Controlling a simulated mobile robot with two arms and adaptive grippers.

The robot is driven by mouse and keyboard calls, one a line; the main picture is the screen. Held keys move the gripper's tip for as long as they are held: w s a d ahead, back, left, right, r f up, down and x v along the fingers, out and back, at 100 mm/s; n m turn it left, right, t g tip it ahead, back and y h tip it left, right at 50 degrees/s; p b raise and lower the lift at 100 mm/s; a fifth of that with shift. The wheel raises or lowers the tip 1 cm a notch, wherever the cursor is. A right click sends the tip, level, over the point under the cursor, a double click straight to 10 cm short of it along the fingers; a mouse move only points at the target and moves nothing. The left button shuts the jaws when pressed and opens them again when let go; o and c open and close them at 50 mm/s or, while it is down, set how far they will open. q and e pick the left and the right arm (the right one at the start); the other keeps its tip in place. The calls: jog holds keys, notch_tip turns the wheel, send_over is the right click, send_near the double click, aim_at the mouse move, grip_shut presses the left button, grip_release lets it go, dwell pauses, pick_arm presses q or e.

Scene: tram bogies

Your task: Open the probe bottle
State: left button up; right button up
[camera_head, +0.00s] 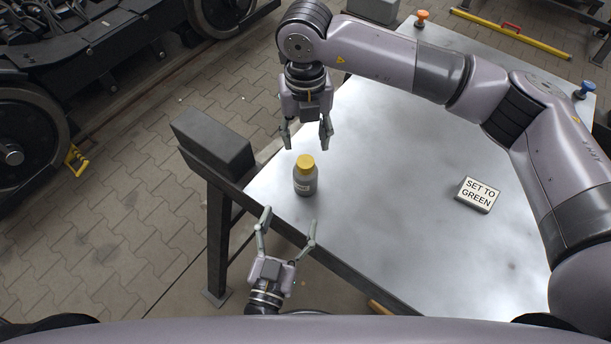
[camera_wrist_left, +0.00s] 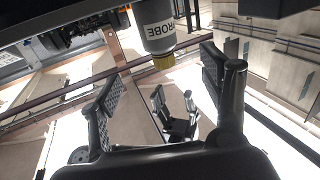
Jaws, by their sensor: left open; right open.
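The probe bottle (camera_head: 304,184) is grey with a yellow cap (camera_head: 306,161) and stands upright near the left edge of the metal table. In the left wrist view the bottle (camera_wrist_left: 158,22) appears cap-down at the top, with part of a "PROBE" label showing. My left gripper (camera_head: 289,216) is open, just below the bottle in the head view, its fingers pointing towards it and apart from it. My right gripper (camera_head: 307,147) is open and empty just above the cap in the head view, fingers pointing down. It also appears small in the left wrist view (camera_wrist_left: 175,108).
A dark box (camera_head: 213,143) is at the table's left edge. Orange (camera_head: 421,18) and blue (camera_head: 585,89) knobs sit at the far edge. The table middle is clear.

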aim_at(302, 182)
pick_arm(q)
jog(key=x, duration=1.3)
jog(key=shift+c, duration=0.5)
grip_shut()
